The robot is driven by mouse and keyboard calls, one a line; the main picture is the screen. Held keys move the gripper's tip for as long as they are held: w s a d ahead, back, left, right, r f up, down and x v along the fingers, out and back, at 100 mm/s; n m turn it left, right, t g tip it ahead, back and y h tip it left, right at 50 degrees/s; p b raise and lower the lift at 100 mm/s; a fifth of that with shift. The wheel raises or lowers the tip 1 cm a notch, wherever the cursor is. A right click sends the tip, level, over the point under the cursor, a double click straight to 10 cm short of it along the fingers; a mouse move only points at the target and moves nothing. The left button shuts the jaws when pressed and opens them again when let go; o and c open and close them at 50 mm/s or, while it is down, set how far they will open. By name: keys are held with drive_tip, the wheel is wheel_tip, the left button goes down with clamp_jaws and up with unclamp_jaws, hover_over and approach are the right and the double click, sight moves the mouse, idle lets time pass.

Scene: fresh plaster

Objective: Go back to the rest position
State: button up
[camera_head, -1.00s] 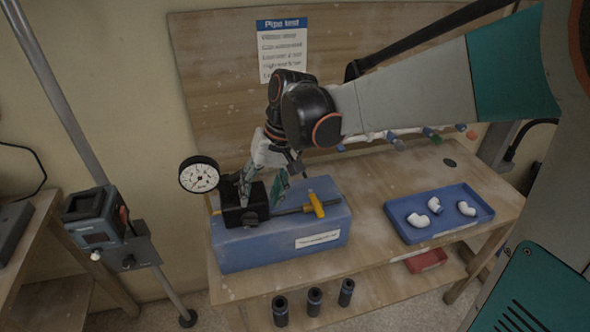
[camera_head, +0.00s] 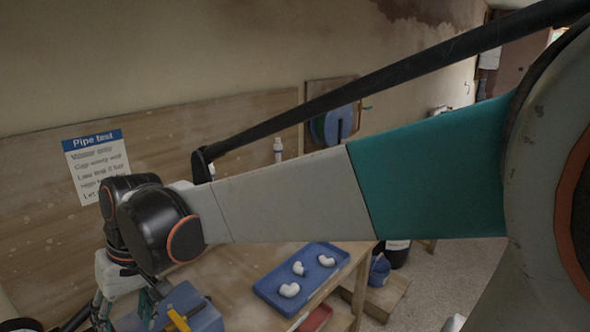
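My gripper (camera_head: 124,312) is at the lower left, pointing down, with its green fingers spread apart. The fingertips are cut off by the bottom edge. Just right of it is the blue test block (camera_head: 207,320) with a yellow valve handle (camera_head: 178,319), only partly in view. A dark rounded edge (camera_head: 20,325) shows at the bottom left corner, perhaps the gauge. My arm stretches across the middle of the view.
A blue tray (camera_head: 262,289) with white pipe elbows (camera_head: 289,290) lies on the wooden bench, right of the block. A red tray (camera_head: 316,319) is below it. A "Pipe test" sign (camera_head: 97,165) hangs on the backboard. Open floor (camera_head: 440,275) is at the right.

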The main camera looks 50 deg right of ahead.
drive_tip(key=s+d+t+h, duration=0.2)
drive_tip(key=s+d+t, duration=0.3)
drive_tip(key=s, duration=0.5)
drive_tip(key=shift+s+d+f+h, duration=0.25)
drive_tip(key=shift+d+h, duration=0.15)
drive_tip(key=shift+d, duration=0.75)
